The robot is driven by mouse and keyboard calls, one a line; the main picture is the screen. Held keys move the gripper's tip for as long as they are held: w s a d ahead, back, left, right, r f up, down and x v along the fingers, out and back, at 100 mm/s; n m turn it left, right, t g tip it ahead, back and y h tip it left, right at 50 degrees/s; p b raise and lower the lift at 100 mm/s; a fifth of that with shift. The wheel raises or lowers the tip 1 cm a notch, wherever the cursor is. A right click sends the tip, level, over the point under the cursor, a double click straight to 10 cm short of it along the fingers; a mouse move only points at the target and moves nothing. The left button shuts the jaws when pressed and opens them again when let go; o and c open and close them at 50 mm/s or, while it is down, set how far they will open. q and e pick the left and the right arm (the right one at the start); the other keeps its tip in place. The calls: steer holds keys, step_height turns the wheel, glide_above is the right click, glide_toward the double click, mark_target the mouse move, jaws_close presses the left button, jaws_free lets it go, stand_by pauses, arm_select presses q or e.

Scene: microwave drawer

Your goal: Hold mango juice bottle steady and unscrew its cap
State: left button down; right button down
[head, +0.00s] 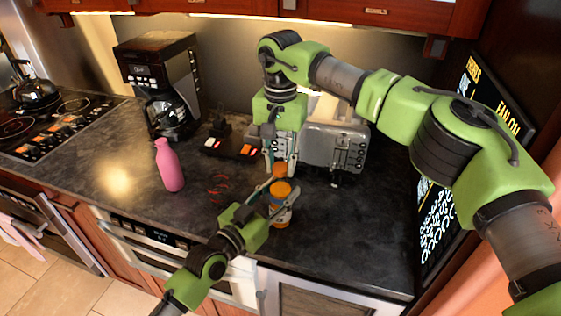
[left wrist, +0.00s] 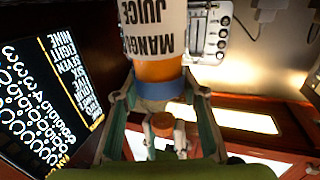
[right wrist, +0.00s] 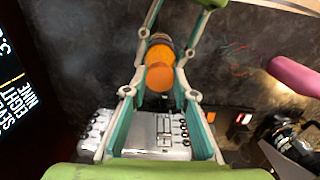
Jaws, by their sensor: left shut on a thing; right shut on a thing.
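My left gripper (head: 282,202) comes in from the left and is shut around the bottle's upper part. The orange cap (head: 280,170) is above the bottle, between the fingertips of my right gripper (head: 280,168), which reaches down from above and is shut on it. The cap also shows in the right wrist view (right wrist: 159,77). I cannot tell whether the cap still touches the neck.
A pink bottle (head: 169,166) stands left on the counter. A coffee maker (head: 160,85) and a silver toaster (head: 335,145) stand behind, the toaster close to my right gripper. Red curved pieces (head: 218,188) lie nearby. A dark lettered board (head: 470,150) stands right.

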mark_target(281, 166)
steer(key=shift+r, duration=0.2)
stand_by(0.6)
steer(key=shift+r, duration=0.95)
steer(key=shift+r, duration=2)
arm_select(q)
steer(key=c, duration=1.2)
jaws_free()
